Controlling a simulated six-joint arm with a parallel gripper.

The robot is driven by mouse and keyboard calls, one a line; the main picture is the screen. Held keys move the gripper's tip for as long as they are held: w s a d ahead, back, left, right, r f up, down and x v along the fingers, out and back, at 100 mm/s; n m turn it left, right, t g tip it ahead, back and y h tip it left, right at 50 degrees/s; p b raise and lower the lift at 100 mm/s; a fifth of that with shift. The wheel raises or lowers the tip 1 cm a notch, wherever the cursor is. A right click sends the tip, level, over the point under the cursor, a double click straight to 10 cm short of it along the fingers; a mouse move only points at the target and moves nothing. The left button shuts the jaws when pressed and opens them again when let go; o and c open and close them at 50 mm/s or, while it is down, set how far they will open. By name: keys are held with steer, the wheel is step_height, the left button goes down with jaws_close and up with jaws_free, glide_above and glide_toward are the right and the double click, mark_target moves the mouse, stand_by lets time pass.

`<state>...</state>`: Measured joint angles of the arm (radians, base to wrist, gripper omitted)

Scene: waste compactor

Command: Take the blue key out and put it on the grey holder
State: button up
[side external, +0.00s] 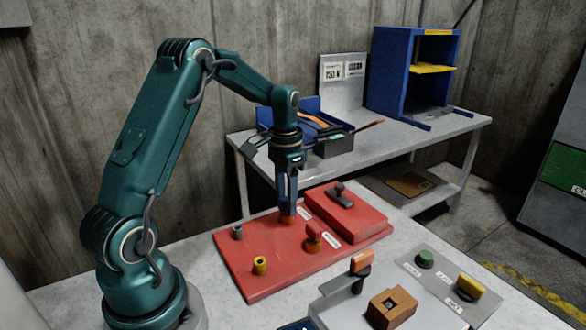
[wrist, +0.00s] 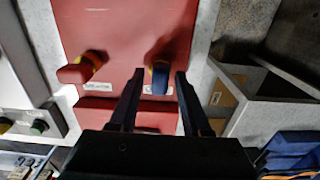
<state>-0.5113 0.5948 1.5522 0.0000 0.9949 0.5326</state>
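The blue key (wrist: 160,80) sits in a yellow lock on the red panel (wrist: 120,30). In the side view my gripper mostly hides the key, and the orange-yellow lock base (side external: 287,217) shows below the fingers. My gripper (side external: 287,200) points down over it. In the wrist view my gripper's two fingers (wrist: 159,75) are open, one on each side of the key, with a visible gap to it. The small grey holder (side external: 237,231) stands on the left part of the red panel and looks empty.
A red key (side external: 313,236) stands in another lock close to my gripper. An empty-looking yellow holder (side external: 260,265) is at the front left. A raised red block (side external: 345,212) with a dark handle is on the right. A grey button box (side external: 420,280) is in front.

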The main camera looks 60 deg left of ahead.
jaws_close()
steer(key=shift+r, duration=0.5)
stand_by(0.4)
steer(key=shift+r, duration=2.5)
